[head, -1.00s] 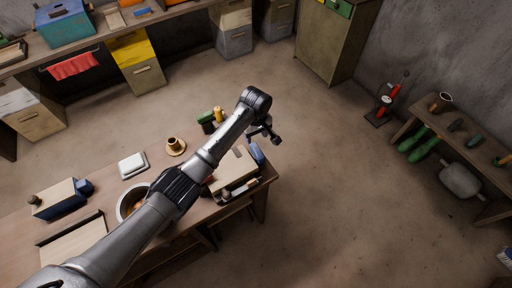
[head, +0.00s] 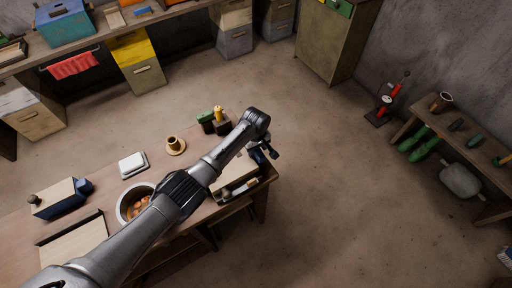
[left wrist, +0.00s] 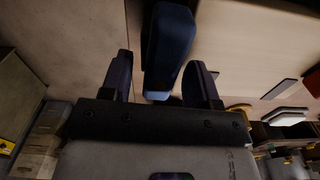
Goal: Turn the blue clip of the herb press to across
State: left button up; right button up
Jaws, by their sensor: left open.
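The herb press (head: 232,172) is a pale wooden box at the right end of the workbench, partly hidden by my left arm. Its blue clip (head: 258,157) is on the press's right end, mostly covered by my left gripper (head: 270,152) in the head view. In the left wrist view the blue clip (left wrist: 168,45) is a dark blue bar against pale wood. It lies between the two fingers of my left gripper (left wrist: 160,75), which are open, one on each side, with gaps visible. My right gripper is not in view.
On the workbench (head: 110,170) stand a pot (head: 133,203) of orange pieces, a brass cup on a saucer (head: 175,146), a white dish (head: 132,163) and a blue-and-wood box (head: 60,198). Dark blocks (head: 214,122) stand behind the press.

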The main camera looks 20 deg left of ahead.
pick_arm(q)
jog(key=shift+c, duration=0.4)
jog(key=c, duration=0.8)
jog(key=shift+c, duration=0.2)
jog(key=m+p, duration=0.1)
jog(key=m, duration=0.2)
jog(key=m+p, duration=0.1)
jog(key=m, duration=0.3)
jog(key=shift+m, duration=0.4)
jog(key=m, duration=0.4)
jog(key=shift+m+p, duration=0.3)
jog(key=shift+p, duration=0.1)
jog(key=shift+m, duration=2.2)
